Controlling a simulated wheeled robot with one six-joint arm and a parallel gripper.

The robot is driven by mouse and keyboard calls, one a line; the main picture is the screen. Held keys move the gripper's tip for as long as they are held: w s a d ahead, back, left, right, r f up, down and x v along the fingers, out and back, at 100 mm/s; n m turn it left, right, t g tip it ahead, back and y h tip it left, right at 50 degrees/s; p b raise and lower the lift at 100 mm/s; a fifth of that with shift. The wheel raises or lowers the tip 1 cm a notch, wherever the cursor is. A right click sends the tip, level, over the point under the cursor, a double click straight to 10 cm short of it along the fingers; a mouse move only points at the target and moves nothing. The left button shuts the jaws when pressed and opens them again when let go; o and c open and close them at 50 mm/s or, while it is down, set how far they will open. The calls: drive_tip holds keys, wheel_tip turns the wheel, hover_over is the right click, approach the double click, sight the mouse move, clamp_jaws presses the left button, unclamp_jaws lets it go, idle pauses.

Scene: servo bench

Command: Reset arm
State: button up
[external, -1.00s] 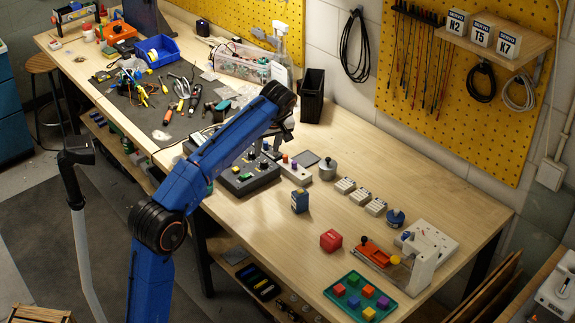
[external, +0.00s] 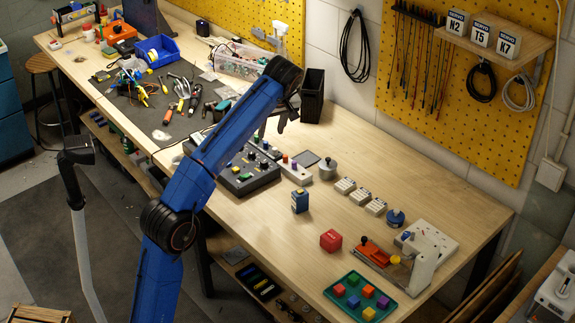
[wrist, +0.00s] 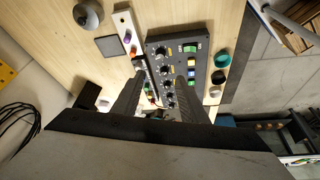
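My blue arm (external: 222,135) reaches up and over the workbench, bent at its dark wrist joint. My gripper (wrist: 160,80) shows in the wrist view as two dark fingers with a clear gap between them. It is open, and no object shows held between the fingers. In the external view my gripper (external: 284,118) hangs below the wrist, partly hidden by the arm. It is above the bench, apart from the things on it. A dark control panel (external: 262,182) with knobs and coloured buttons lies below; it also shows beyond the fingers in the wrist view (wrist: 179,48).
A black bin (external: 312,97) stands behind my gripper. A blue box (external: 300,202), a red cube (external: 331,240) and a green tray (external: 350,309) with coloured blocks lie to the right. Tools crowd the grey mat (external: 185,128) at left. Bare wood (external: 430,185) lies at the right rear.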

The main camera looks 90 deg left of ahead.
drive_tip(key=w+d+f+m+t, duration=0.1)
drive_tip(key=w+d+f+m, duration=0.15)
drive_tip(key=d, duration=0.65)
drive_tip(key=w+d+f+m+t, duration=0.1)
drive_tip(key=w+d+m, duration=0.25)
drive_tip(key=d, duration=0.55)
drive_tip(key=s+d+f+m+t, duration=0.1)
drive_tip(key=d+f+m, duration=0.25)
drive_tip(key=d, duration=0.45)
drive_tip(key=s+d+f+m+t, duration=0.1)
drive_tip(key=d+f+m, duration=0.25)
drive_tip(key=d, duration=0.55)
drive_tip(key=s+d+f+m+t+h, duration=0.1)
drive_tip(key=s+d+f+m, duration=0.2)
drive_tip(key=s+d+f, duration=0.2)
drive_tip(key=s+d+f+m+t+h, duration=0.1)
drive_tip(key=s+d+f+m, duration=0.2)
drive_tip(key=s+d+f, duration=0.3)
drive_tip(key=s+d+f+m+h, duration=0.2)
drive_tip(key=s+d+f+m, duration=0.2)
drive_tip(key=d+f, duration=0.9)
wheel_tip(320, 180, down, 4)
drive_tip(key=shift+s+t, duration=0.4)
drive_tip(key=shift+s, duration=0.8)
